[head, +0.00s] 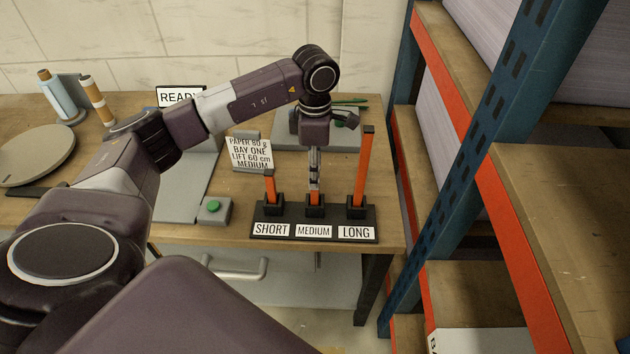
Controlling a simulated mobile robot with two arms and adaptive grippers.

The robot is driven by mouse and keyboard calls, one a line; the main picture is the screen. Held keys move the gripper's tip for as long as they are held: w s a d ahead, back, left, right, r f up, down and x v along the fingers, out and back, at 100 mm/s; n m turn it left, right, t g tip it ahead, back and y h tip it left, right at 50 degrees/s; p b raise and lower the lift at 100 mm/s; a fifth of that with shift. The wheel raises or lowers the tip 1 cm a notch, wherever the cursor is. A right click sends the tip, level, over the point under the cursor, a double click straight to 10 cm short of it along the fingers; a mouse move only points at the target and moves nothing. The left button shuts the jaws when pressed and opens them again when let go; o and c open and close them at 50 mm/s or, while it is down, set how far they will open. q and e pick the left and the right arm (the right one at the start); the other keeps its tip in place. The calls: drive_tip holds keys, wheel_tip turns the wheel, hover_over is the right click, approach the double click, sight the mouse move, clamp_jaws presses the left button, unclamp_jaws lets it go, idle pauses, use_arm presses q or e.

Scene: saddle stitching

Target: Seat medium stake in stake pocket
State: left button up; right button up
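A black rack (340,214) on the bench has slots labelled SHORT, MEDIUM and LONG. The medium stake (314,197) stands in the middle slot; only a little orange shows low down, and the rest is hidden by my gripper. My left gripper (314,183) points straight down over this stake, its fingers around or in front of it. I cannot tell whether they are closed on it. The short stake (270,188) and the taller long stake (363,170) stand upright on either side. My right gripper is not in view. I cannot make out a stake pocket.
A card (249,153) reads "PAPER 80 g, BAY ONE, LIFT 60 cm, MEDIUM". A green button box (214,210) sits left of the rack. A blue and orange shelf (440,190) stands close at the right. A READY sign (180,96) and thread spools (98,102) are further back.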

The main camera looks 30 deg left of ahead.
use_arm(q)
clamp_jaws()
drive_tip(key=shift+r, duration=0.1)
idle(0.4)
